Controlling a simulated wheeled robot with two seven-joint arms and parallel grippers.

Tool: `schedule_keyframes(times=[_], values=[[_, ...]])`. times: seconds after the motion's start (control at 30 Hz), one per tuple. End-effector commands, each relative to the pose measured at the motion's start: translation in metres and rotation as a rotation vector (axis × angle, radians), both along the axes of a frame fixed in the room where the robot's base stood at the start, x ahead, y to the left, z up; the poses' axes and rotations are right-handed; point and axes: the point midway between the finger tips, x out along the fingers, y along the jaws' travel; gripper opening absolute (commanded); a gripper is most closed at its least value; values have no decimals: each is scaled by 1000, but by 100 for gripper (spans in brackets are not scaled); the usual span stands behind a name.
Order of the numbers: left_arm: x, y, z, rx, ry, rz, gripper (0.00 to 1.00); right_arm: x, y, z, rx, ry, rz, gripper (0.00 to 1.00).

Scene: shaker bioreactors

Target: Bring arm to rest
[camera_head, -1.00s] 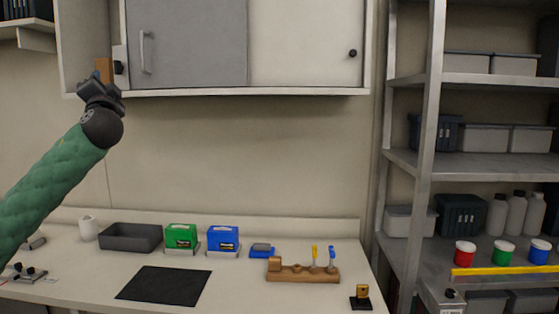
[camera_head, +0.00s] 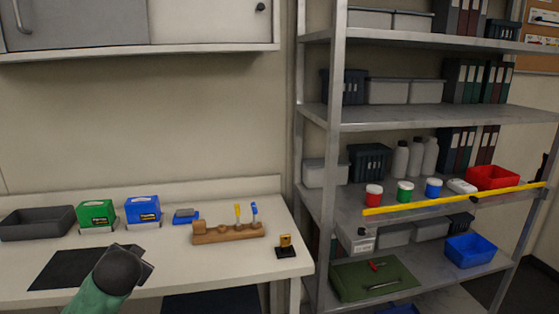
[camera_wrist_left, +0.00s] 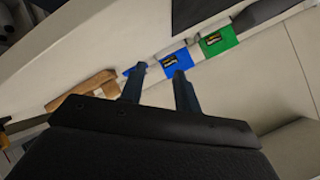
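My left arm comes in from the bottom left in the head view, and its gripper (camera_head: 146,264) is over the worktop near the black mat (camera_head: 70,268). In the left wrist view the two dark fingers of my left gripper (camera_wrist_left: 158,82) stand apart with nothing between them. Past the fingers are the blue box (camera_wrist_left: 174,61) and the green box (camera_wrist_left: 218,40), clear of the gripper. My right gripper shows in neither view.
The worktop holds a grey tray (camera_head: 38,224), a green box (camera_head: 96,214), a blue box (camera_head: 142,210) and a wooden tool holder (camera_head: 228,233). A wall cabinet (camera_head: 200,22) hangs above. A metal shelf unit (camera_head: 430,118) with a yellow bar (camera_head: 455,200) stands at right.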

Motion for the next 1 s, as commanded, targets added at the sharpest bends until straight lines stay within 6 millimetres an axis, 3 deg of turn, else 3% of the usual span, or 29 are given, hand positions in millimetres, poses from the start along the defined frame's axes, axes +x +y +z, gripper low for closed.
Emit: schedule_keyframes(times=[0.03,0.1,0.4,0.7,1.0], values=[[-13,-20,-26,-43,39,-23,32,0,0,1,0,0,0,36],[-30,-45,-55,-96,82,-53,32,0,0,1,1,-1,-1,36],[-112,-133,-155,-306,252,-116,32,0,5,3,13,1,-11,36],[-203,-199,-234,-486,428,-100,32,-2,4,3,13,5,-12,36],[-300,-243,-296,-626,611,-35,32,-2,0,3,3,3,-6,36]])
